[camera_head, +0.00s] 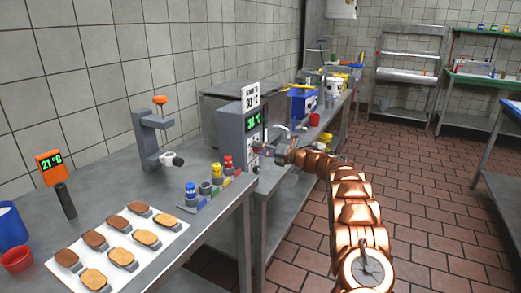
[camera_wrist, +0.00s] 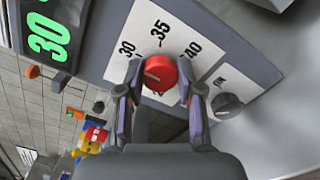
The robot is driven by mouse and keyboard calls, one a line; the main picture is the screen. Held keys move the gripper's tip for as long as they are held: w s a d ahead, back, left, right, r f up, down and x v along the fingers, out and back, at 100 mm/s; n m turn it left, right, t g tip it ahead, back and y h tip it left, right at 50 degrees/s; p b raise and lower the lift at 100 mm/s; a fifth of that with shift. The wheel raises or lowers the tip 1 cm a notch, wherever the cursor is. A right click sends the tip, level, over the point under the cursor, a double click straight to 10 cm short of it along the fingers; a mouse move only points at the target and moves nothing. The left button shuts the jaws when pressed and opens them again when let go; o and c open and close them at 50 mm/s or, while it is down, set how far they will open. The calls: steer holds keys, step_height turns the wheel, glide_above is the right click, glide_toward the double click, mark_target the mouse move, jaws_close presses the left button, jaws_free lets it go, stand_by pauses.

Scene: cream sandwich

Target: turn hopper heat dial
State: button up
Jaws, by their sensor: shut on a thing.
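The red heat dial (camera_wrist: 159,74) is on the hopper's white scale plate, with the marks 30, 35 and 40 around it. My gripper (camera_wrist: 160,84) is shut on the red dial, one finger on each side. A short white mark shows on the dial's face. The grey hopper (camera_head: 232,130) stands at the back of the bench, and my gripper (camera_head: 265,149) is at its front face in the head view. The hopper's green display (camera_wrist: 47,36) reads 30. In the head view the dial is mostly hidden by my gripper.
A dark knob (camera_wrist: 227,105) sits beside the dial. A white card (camera_head: 251,96) reading 30°C stands above the hopper. Colored bottles (camera_head: 216,171), a grey stand (camera_head: 149,138), an orange 21°C meter (camera_head: 50,166) and a cookie sheet (camera_head: 150,262) are to the left. The floor (camera_head: 430,180) at right is clear.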

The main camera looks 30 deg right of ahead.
steer(key=shift+r+m+p, duration=0.1)
steer(key=shift+m+p, duration=0.2)
steer(key=m+p, duration=0.9)
steer(key=m, duration=0.2)
stand_by(0.4)
steer(key=o, duration=1.2)
steer(key=shift+c, duration=0.2)
steer(key=shift+s+d, duration=0.1)
steer(key=v, duration=1.1)
steer(key=shift+s+d, duration=0.25)
steer(key=shift+s, duration=0.1)
